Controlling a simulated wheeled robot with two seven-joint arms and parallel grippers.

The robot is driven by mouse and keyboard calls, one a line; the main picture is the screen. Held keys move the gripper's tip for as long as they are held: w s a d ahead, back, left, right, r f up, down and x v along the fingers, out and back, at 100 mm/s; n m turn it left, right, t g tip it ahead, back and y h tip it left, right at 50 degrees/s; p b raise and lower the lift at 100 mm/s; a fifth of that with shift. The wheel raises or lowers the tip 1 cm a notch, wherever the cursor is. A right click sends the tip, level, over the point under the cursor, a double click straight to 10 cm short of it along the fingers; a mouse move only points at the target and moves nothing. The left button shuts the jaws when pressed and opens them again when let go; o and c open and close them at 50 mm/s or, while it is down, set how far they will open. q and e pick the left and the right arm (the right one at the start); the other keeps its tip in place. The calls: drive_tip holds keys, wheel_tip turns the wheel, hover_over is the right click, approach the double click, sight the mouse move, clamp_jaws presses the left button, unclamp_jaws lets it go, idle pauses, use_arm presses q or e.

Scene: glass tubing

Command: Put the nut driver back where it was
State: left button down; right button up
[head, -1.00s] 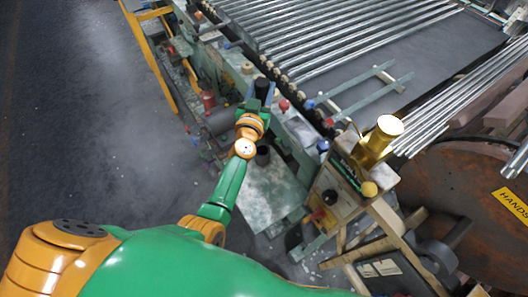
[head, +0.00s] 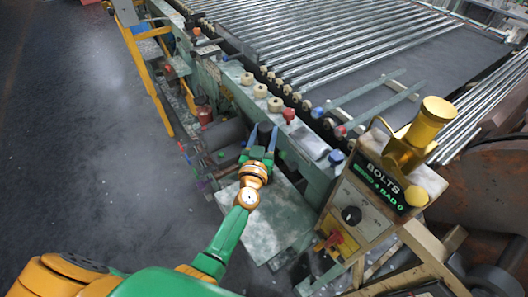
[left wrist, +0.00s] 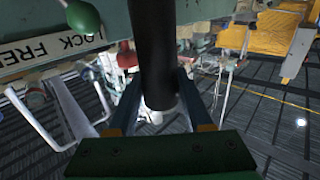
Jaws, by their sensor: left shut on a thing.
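My left gripper (head: 262,147) is over the narrow side of the machine, above a pale speckled plate. In the left wrist view the gripper (left wrist: 158,118) has its two fingers closed on either side of a dark cylinder (left wrist: 156,55), which looks like the nut driver's handle. The cylinder runs up out of the top of that view, so its far end is hidden. In the head view the held part is small and dark, hard to tell from the fingers. My right gripper is not in view.
A green rail (head: 243,90) with round knobs runs beside the roller bed (head: 310,45). A control box with a BOLTS display (head: 388,185) and a yellow cylinder (head: 430,122) stands at right. A dark grey roll (head: 223,134) lies left of the gripper. Floor at far left is open.

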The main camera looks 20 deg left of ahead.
sight(265, 146)
use_arm(q)
drive_tip(key=shift+w+a+f, duration=0.1)
drive_tip(key=shift+w+f, duration=0.1)
drive_tip(key=shift+f, duration=0.3)
drive_tip(key=f+b, duration=0.1)
drive_tip(key=b, duration=0.1)
drive_tip(key=s+f+b, duration=0.1)
drive_tip(key=f+b, duration=0.1)
drive_tip(key=shift+f, duration=0.15)
drive_tip(key=shift+s+d, duration=0.2)
drive_tip(key=c, duration=0.6)
unclamp_jaws()
drive_tip(key=shift+o, duration=1.4)
drive_tip(key=shift+w+a+f, duration=0.2)
drive_tip(key=shift+w, duration=0.25)
drive_tip(key=shift+w+a+f, duration=0.15)
drive_tip(key=shift+w+f, duration=0.05)
drive_tip(key=shift+w, duration=0.25)
drive_tip(key=shift+s+r, duration=0.15)
drive_tip(key=shift+s+d, duration=0.15)
drive_tip(key=s+r+p, duration=0.1)
drive_tip(key=s, duration=0.6)
drive_tip(key=shift+d, duration=0.15)
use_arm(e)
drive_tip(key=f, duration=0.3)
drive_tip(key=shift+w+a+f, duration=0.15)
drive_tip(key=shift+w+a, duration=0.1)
